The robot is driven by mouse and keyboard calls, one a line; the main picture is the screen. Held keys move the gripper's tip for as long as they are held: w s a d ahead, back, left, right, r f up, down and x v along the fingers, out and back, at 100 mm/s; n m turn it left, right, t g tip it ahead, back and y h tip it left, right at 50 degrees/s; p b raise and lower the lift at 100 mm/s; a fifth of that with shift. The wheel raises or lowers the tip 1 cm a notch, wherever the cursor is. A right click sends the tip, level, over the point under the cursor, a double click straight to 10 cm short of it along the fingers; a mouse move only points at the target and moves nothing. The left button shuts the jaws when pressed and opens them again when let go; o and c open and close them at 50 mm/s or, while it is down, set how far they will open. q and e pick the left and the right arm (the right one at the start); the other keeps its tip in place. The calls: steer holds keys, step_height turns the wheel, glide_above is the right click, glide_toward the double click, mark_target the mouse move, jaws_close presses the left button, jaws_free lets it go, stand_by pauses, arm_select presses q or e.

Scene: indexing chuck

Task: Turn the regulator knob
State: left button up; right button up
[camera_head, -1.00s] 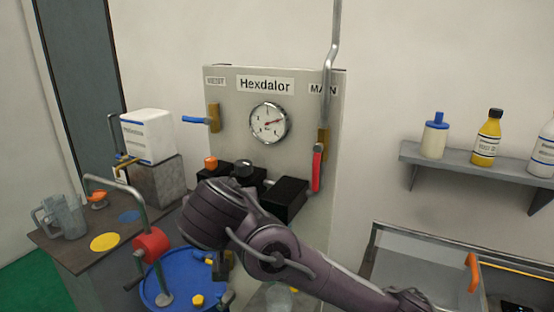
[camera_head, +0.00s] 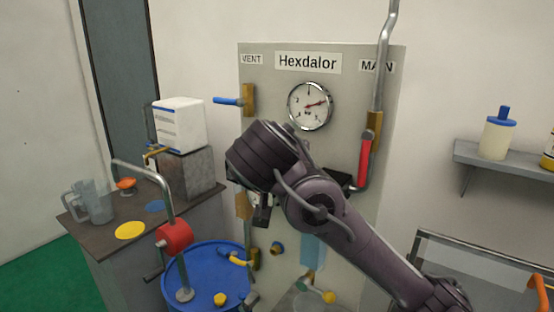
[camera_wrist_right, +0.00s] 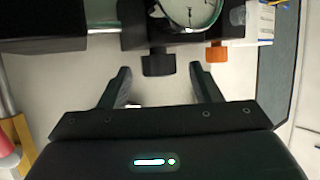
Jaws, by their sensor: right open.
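The Hexdalor panel (camera_head: 270,105) has a round gauge (camera_head: 310,106) with a red needle. In the right wrist view, a black knob (camera_wrist_right: 158,62) sits just below the gauge (camera_wrist_right: 190,12), on a dark body; I take it to be the regulator knob. My right gripper (camera_wrist_right: 160,70) is open, one finger on each side of the knob in the picture; a gap shows on both sides, and I see no contact. In the head view, my right arm hides the knob. My left gripper is in neither current view.
An orange knob (camera_wrist_right: 217,53) sits right of the black one in the wrist view. Blue (camera_head: 228,101) and red (camera_head: 365,160) valve handles flank the gauge. A shelf (camera_head: 500,160) is at right.

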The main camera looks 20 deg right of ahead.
steer(key=shift+w+d, duration=0.2)
steer(key=shift+w, duration=0.1)
steer(key=shift+w+f, duration=0.1)
steer(key=shift+f, duration=0.05)
steer(key=shift+w+d+f, duration=0.1)
steer(key=shift+w+f, duration=0.05)
steer(key=shift+w, duration=0.15)
steer(key=shift+s, duration=0.1)
steer(key=c, duration=1)
steer(key=shift+n+y+p, duration=0.3)
steer(key=shift+n+y, duration=0.1)
steer(key=shift+s+n+t+y, duration=0.1)
steer(key=shift+n+t+y, duration=0.2)
steer(key=shift+y, duration=0.2)
steer(key=n+y+p, duration=0.1)
steer(key=y+p, duration=0.1)
steer(key=shift+d+r+n+p, duration=0.2)
steer(key=shift+n+p, duration=0.2)
arm_select(q)
steer(key=r, duration=0.4)
steer(key=shift+s+r+p, duration=0.3)
steer(key=shift+r+p, duration=0.05)
arm_select(e)
steer(key=shift+d+f+n+t+y, duration=0.1)
steer(key=shift+n+t+y, duration=0.2)
steer(key=shift+n+y, duration=0.1)
arm_select(q)
steer(key=shift+f, duration=0.1)
arm_select(e)
steer(key=o, duration=1)
